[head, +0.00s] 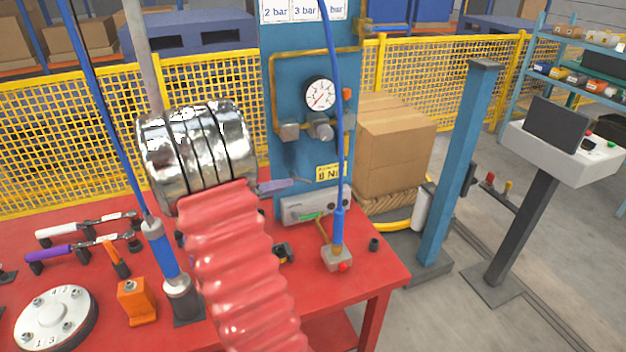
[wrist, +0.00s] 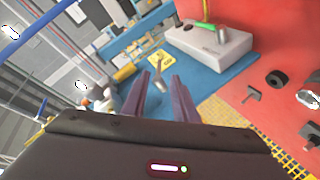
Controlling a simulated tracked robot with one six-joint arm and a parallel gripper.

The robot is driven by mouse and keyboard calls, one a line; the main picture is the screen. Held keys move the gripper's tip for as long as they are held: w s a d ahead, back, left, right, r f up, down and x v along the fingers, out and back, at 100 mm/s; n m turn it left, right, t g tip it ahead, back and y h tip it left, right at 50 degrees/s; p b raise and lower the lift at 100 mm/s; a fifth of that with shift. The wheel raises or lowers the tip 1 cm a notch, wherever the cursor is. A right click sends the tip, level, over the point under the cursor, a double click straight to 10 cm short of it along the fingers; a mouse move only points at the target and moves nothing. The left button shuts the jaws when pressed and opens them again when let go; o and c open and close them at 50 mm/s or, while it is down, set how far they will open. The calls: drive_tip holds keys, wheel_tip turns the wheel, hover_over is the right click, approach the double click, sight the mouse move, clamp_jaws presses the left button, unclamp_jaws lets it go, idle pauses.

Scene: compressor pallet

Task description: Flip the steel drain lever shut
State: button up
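My gripper (wrist: 163,78) is open in the wrist view, with its two dark purple fingers apart. A small steel lever (wrist: 160,86) with a yellowish fitting above it shows between the fingers, in front of the blue panel. I cannot tell its depth or whether the fingers touch it. In the head view my gripper (head: 288,186) is a small purple-grey shape in front of the lower blue panel (head: 290,160), left of a yellow label. The steel lever is not clear there. A grey box (head: 311,205) with a green lever (wrist: 206,26) is below the gripper.
A pressure gauge (head: 319,94) and brass piping are above on the panel. A blue hose (head: 339,160) hangs close to the right of my gripper. The red table (head: 375,275) holds hand tools and an orange block (head: 136,302) on the left.

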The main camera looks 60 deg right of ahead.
drive_tip(key=shift+s+d, duration=0.1)
drive_tip(key=shift+d, duration=0.05)
drive_tip(key=x, duration=1.3)
drive_tip(key=shift+d, duration=0.25)
drive_tip(key=shift+s, duration=0.1)
clamp_jaws()
